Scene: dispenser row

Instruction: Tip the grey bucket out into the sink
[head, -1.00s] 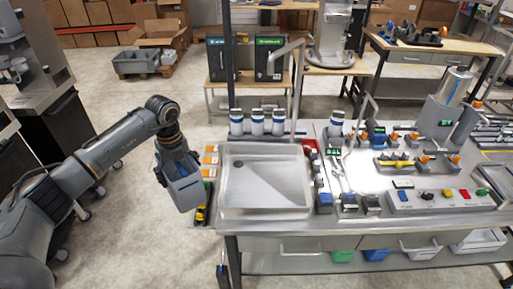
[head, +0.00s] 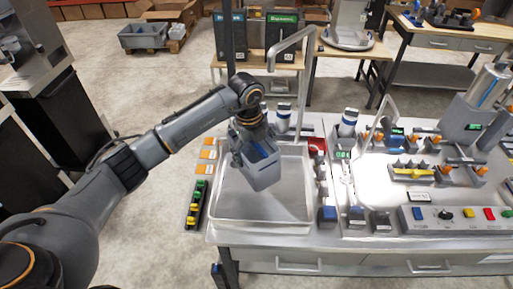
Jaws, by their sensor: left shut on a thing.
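The grey bucket (head: 262,174) hangs from my left gripper (head: 250,140) over the left and middle part of the sink. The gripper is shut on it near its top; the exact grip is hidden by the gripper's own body. My right gripper is not in view.
A tall faucet (head: 291,48) stands behind the sink. Blue-and-white canisters (head: 283,117) stand at its back edge, close to my arm. A button panel (head: 455,217) sits at right.

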